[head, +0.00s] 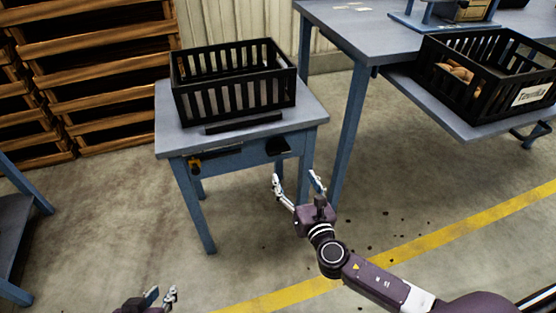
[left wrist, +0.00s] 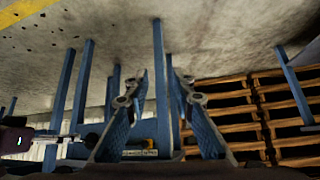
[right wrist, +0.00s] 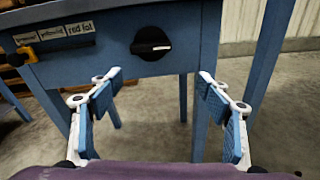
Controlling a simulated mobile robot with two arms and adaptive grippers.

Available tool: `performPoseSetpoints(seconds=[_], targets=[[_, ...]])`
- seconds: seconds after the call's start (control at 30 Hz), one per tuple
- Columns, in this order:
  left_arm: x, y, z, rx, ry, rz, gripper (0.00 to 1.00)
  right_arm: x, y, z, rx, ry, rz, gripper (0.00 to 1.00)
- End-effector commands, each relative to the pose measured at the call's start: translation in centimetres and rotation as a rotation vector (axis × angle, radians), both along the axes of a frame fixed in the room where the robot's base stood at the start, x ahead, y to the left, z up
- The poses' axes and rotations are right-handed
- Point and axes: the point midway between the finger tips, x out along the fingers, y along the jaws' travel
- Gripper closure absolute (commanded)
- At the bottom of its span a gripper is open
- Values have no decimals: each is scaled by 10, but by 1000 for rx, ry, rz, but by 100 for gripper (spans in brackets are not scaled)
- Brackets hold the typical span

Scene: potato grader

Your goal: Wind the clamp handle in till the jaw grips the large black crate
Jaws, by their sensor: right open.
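The large black crate (head: 235,99) stands upright and looks empty on a small blue-grey table in the head view. A low black bar, the clamp jaw (head: 243,124), lies along its front side; I cannot tell whether they touch. The black clamp handle (head: 278,147) is a round knob on the table's front; it also shows in the right wrist view (right wrist: 150,43), with a white mark pointing right. My right gripper (head: 295,179) is open and empty, below and in front of the knob. My left gripper (head: 162,293) is open and empty at the bottom edge.
A labelled slot with a yellow slider (right wrist: 25,53) is left of the knob. A second black crate (head: 500,85) holding potatoes sits on a shelf at right, beside a tall table (head: 385,35). Wooden pallets (head: 95,60) stand at left. The floor before the small table is clear.

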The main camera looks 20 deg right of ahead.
Motion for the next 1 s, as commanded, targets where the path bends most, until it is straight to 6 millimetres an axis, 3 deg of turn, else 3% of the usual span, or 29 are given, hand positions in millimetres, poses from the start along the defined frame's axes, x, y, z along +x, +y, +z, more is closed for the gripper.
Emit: performPoseSetpoints(seconds=[0.1,0.23,0.63,1.0], targets=[[-2,0,12,-4,-25,0,77,2,9,16,-97,-65,30,29],[1,-1,20,-9,-48,-1,77,9,11,23,-124,-83,36,29],[40,-16,54,-58,-263,-17,77,68,12,22,-121,-80,33,29],[49,-20,67,-73,-326,-21,77,80,13,22,-118,-76,35,29]])
